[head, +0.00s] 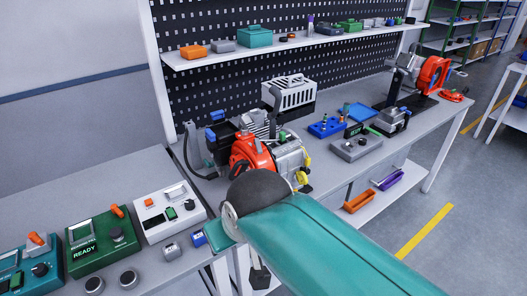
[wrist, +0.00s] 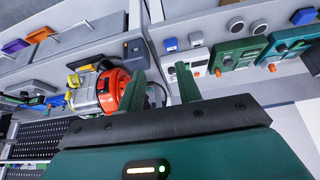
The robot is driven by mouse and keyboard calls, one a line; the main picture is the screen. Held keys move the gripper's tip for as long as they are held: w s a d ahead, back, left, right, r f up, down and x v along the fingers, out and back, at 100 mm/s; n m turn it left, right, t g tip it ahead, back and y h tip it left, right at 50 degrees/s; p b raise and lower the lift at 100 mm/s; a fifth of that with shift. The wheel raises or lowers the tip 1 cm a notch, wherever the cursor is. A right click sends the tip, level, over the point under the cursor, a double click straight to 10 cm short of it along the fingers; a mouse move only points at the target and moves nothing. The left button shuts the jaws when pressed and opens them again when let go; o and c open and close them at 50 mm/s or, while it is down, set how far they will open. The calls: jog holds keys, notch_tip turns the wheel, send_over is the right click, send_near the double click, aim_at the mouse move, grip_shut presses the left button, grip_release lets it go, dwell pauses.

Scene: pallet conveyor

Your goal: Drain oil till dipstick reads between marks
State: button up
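An engine-like machine with an orange-red housing (head: 252,153), a grey ribbed body and a silver block stands on the bench. Yellow parts (head: 302,178) stick out on its right side; I cannot tell whether one is the dipstick. In the wrist view the orange-red housing (wrist: 113,90) and yellow parts (wrist: 73,80) show left of my gripper. My gripper (wrist: 160,70) has its two green fingers apart, with nothing seen between them. The left finger overlaps the edge of the housing in that view; contact cannot be told. In the head view my arm hides most of the gripper. No oil level or dipstick marks are readable.
A green box reading READY (head: 103,245) and a white control box (head: 169,210) stand on the left bench. A blue tray (head: 325,127) and a grey box (head: 356,148) lie right of the machine. A shelf with small boxes (head: 255,37) hangs behind. Orange (head: 359,201) and purple bins sit below.

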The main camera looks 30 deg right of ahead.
jog(key=w+d+f+t+h, duration=0.35)
jog(key=w+d, duration=0.25)
jog(key=d, duration=0.6)
jog(key=w+d+f+t+h, duration=0.2)
jog(key=w+d+f, duration=0.3)
jog(key=d, duration=0.8)
jog(key=t+y, duration=0.3)
jog(key=t, duration=0.4)
send_near(306, 179)
jog(key=w, duration=0.3)
jog(key=w+d, duration=0.1)
jog(key=w, duration=0.5)
jog(key=shift+d, duration=0.2)
jog(key=shift+c, duration=0.2)
grip_shut()
